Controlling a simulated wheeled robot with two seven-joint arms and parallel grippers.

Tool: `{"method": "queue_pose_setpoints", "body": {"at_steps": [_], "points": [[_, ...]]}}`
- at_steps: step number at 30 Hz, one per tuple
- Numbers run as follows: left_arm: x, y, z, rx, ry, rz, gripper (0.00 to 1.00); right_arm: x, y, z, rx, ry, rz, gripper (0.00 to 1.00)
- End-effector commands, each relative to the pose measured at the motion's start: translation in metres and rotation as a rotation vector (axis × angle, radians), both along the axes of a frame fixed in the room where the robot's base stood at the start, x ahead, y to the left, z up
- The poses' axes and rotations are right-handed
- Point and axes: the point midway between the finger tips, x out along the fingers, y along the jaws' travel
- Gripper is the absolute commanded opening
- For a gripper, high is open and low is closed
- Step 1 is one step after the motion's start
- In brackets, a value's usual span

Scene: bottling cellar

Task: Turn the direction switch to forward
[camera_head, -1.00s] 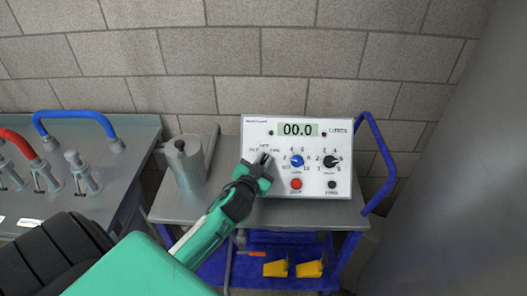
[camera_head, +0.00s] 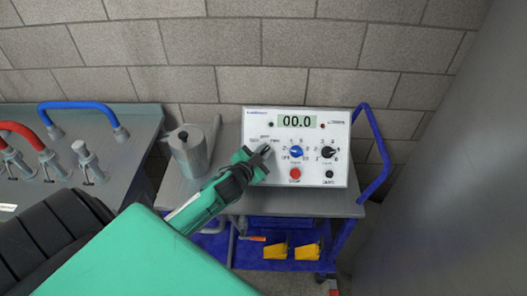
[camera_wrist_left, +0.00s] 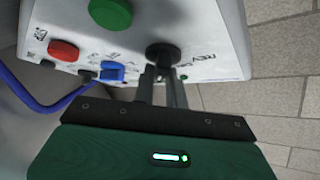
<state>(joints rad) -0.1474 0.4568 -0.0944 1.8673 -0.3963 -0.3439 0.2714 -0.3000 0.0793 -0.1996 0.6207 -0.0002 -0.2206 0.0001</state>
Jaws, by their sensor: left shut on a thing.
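The white control box (camera_head: 255,120) stands on the grey cart, its display reading 00.0. The direction switch is a dark knob at the left of its panel, and shows in the wrist view as a round black knob (camera_wrist_left: 163,54) with a REV label beside it. My left gripper (camera_head: 264,152) is at this switch, its two fingers shut on the knob in the left wrist view. The fingers hide much of the knob, so I cannot tell which way it points. My right gripper is not in view.
A blue knob (camera_head: 296,152), a black knob (camera_head: 328,152), a red button (camera_head: 295,174) and a black button (camera_head: 329,174) share the panel. A green button (camera_wrist_left: 110,12) shows in the wrist view. A metal cylinder (camera_head: 188,152) stands left of the box. A blue handle (camera_head: 377,160) is at right.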

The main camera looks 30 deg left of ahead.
Motion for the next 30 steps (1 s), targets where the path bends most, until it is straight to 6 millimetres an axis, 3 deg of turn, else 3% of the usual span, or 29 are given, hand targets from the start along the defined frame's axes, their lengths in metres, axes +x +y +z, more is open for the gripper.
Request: {"method": "queue_pose_setpoints", "body": {"at_steps": [1, 3, 4, 16, 30], "points": [[0.000, 0.000, -0.001, 0.002, 0.002, 0.000, 0.19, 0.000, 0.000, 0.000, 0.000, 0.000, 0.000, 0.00], [0.000, 0.000, -0.001, 0.002, 0.002, 0.000, 0.33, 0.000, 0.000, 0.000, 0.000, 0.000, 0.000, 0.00], [0.000, 0.000, -0.001, 0.001, 0.002, 0.000, 0.35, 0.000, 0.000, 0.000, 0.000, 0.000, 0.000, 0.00], [-0.007, -0.001, -0.001, 0.000, 0.001, 0.000, 0.35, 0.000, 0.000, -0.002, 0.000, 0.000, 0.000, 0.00], [-0.081, -0.004, 0.009, 0.000, 0.003, -0.001, 0.35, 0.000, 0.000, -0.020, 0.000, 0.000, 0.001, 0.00]]}}
